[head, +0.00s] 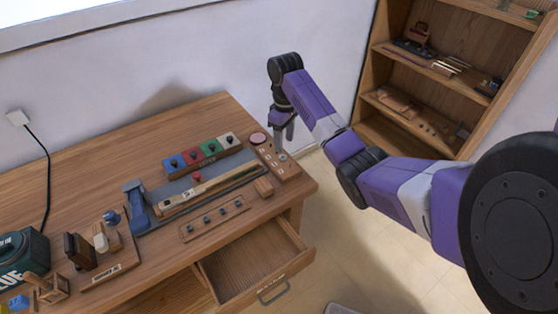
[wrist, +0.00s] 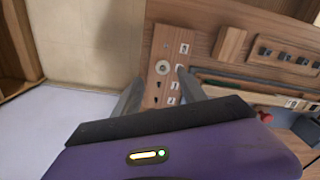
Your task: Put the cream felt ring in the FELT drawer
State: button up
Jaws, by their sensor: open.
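A small cream ring (wrist: 162,68) lies on a narrow wooden board (wrist: 150,88) with numbered labels, beside several dark marks or holes. In the head view the ring shows small on the board (head: 281,156) at the desk's right end. My gripper (head: 283,138) points down over that board, fingers apart and empty. In the wrist view its fingertips (wrist: 157,83) lie either side of the board, just short of the ring; the exact height is unclear. A drawer (head: 250,262) under the desk's right side is pulled open and looks empty. Its front label is too small to read.
A wooden block (head: 263,186) sits near the front edge. Shelves (head: 440,75) stand behind right.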

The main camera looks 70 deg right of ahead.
jog(key=shift+s+a+f+p, duration=0.1)
jog(key=shift+f+p, duration=0.1)
jog(key=shift+f, duration=0.8)
jog(key=shift+w+a+f+p, duration=0.1)
jog(key=shift+f+p, duration=0.05)
jog(key=shift+f, duration=0.9)
jog(key=shift+s+a+f+p, duration=0.1)
jog(key=shift+f+p, duration=0.1)
jog(key=shift+f, duration=0.8)
grip_shut()
